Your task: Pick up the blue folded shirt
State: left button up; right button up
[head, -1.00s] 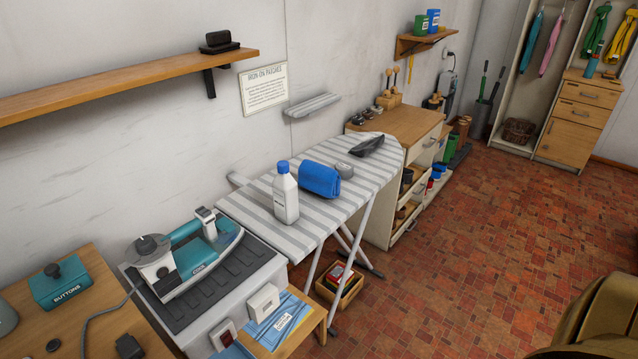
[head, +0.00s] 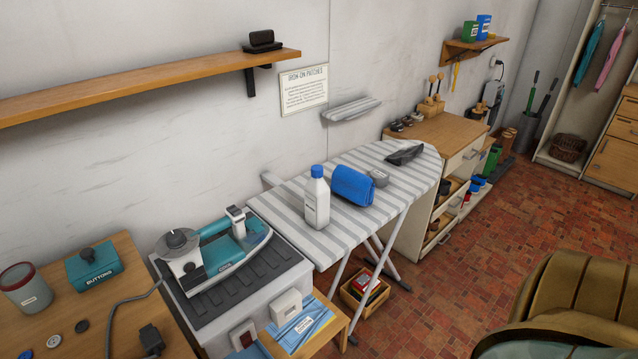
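The blue folded shirt (head: 353,185) lies as a rounded bundle on the striped ironing board (head: 285,213). A white bottle with a blue cap (head: 316,200) stands upright just left of it, partly close in front of its left end. Neither of my grippers shows in the head view.
A teal iron (head: 225,245) sits on a station left of the board. A dark object (head: 404,155) lies at the board's far end. A wall shelf (head: 140,88) is above. A brown padded chair (head: 580,295) is at lower right; red floor (head: 470,260) lies between.

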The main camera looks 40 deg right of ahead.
aim_at(358, 187)
jog(key=l+u, duration=0.3)
jog(key=l, duration=0.55)
jog(key=l+u, duration=0.35)
jog(key=l, duration=0.5)
